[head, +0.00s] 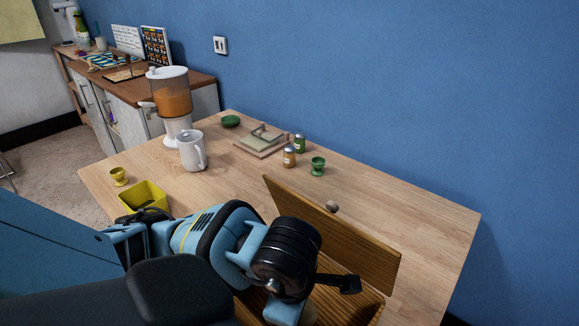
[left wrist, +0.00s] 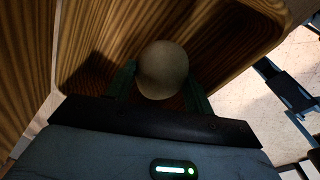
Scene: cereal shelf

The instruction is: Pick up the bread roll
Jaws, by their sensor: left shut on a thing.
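The bread roll (left wrist: 162,70) is pale, round and smooth. In the left wrist view it sits between the two fingers of my left gripper (left wrist: 161,88), which is shut on it. The roll is inside or just over a wooden bread box (left wrist: 100,50) with striped grain. In the head view the box's lid (head: 345,235) stands raised, and my left arm covers much of the box. My right gripper is not in view.
A yellow container (head: 145,193) stands close to my left arm, with a yellow egg cup (head: 118,176) beyond it. A white mug (head: 192,152), juice dispenser (head: 171,100), shakers (head: 289,157) and green egg cup (head: 318,166) stand farther back. The table's right side is clear.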

